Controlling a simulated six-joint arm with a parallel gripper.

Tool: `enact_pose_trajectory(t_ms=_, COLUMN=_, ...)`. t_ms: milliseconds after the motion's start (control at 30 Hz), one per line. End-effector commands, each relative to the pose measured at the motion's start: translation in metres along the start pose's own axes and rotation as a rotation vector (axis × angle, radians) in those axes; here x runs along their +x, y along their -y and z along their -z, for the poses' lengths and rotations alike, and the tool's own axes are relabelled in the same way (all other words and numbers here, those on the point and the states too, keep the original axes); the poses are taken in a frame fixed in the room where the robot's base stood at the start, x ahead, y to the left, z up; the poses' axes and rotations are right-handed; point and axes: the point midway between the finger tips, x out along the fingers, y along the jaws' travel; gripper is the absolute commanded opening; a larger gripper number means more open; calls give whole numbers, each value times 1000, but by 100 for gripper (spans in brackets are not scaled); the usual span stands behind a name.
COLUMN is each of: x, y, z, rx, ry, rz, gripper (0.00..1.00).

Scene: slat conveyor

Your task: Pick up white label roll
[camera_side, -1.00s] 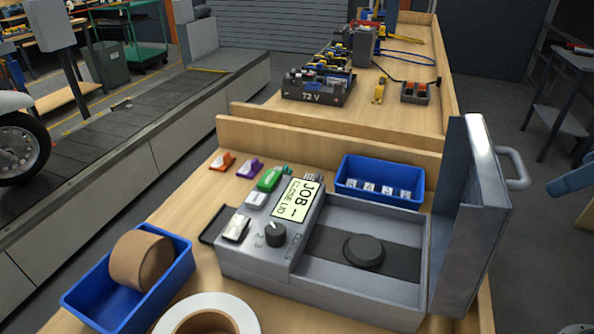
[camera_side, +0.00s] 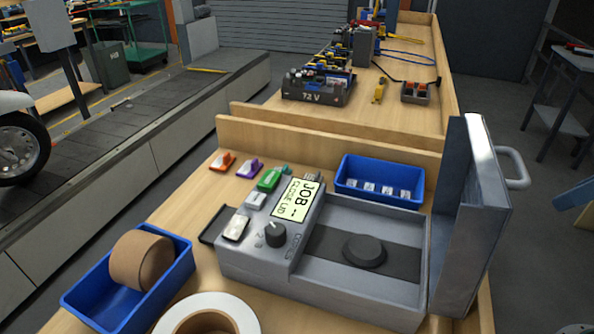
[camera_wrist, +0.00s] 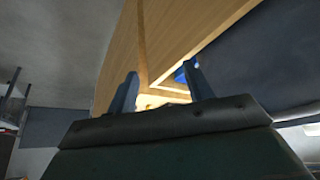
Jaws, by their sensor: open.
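The white label roll (camera_side: 246,317) lies flat on the wooden bench at the bottom edge of the side view, its brown core facing up and its near part cut off by the frame. My gripper (camera_wrist: 163,90) shows in the wrist view with its two fingers apart and nothing between them. It points toward a wooden bench edge. The label roll cannot be made out in the wrist view, and my gripper's fingers do not show in the side view, so its distance from the roll cannot be told.
A blue bin (camera_side: 75,298) with a brown tape roll (camera_side: 141,260) stands left of the label roll. A grey printer (camera_side: 330,296) with its lid (camera_side: 478,215) raised stands to the right. Behind it is a blue tray (camera_side: 380,181) of small labels.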

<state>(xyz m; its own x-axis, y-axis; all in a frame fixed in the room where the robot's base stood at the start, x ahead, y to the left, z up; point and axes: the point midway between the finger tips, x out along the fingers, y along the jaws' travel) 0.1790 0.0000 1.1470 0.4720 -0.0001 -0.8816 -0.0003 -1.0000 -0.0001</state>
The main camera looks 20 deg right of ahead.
Motion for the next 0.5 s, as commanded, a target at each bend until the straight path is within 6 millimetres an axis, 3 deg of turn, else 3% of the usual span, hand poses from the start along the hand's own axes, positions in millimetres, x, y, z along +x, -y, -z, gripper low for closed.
enact_pose_trajectory(t_ms=400, x=-45, y=0, z=24, rx=0, ry=-4, rz=0, gripper=51)
enact_pose_trajectory(t_ms=500, x=-45, y=7, z=36, rx=2, ry=19, rz=17, gripper=51)
